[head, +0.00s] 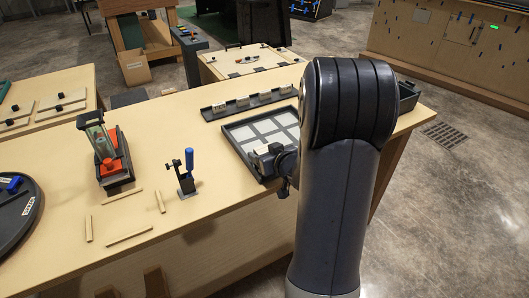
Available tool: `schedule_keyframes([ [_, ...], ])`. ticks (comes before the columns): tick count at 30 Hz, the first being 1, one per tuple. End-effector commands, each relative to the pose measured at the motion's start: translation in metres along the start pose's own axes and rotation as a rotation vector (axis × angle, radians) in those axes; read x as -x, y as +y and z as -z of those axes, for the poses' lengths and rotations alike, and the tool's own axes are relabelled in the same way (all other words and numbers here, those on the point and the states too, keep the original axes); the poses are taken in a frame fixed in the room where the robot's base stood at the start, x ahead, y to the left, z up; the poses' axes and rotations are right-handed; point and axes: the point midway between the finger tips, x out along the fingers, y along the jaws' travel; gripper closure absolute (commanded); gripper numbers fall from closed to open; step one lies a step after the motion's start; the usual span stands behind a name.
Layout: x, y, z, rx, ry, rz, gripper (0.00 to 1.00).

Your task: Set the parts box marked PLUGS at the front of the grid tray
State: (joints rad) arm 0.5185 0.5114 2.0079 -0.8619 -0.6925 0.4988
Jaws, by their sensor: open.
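The grid tray (242,157) lies on the wooden table, dark-rimmed with several pale compartments. Its right part is hidden behind my arm. My gripper (262,150) shows small beside my forearm, over the tray's near part in the picture; it is open, and I see nothing held in it. Its height above the tray is unclear. Behind the tray, a long dark rack (232,110) holds several small pale pieces, too small to read. A dark open box (407,96) stands at the table's right end, partly hidden by my arm. I cannot read PLUGS on anything.
Left of the tray stand a small fixture with a blue handle (189,160) and an orange-and-black device (113,160). Several wooden sticks (129,235) lie near the front edge. A round dark tray (30,215) is at far left. Bare tabletop lies between these.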

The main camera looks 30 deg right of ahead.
Motion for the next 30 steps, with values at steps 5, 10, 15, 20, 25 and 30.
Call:
schedule_keyframes([
  [5,0.035,0.001,0.002,0.000,0.001,-0.005,0.37],
  [10,0.074,0.002,0.002,-0.001,0.001,-0.006,0.37],
  [15,0.101,0.001,0.001,-0.001,0.000,-0.004,0.37],
  [20,0.113,0.000,0.000,-0.001,-0.001,-0.002,0.37],
  [25,0.116,0.000,-0.001,-0.001,-0.001,0.000,0.37],
  [30,0.115,0.000,-0.001,0.000,-0.001,0.000,0.37],
])
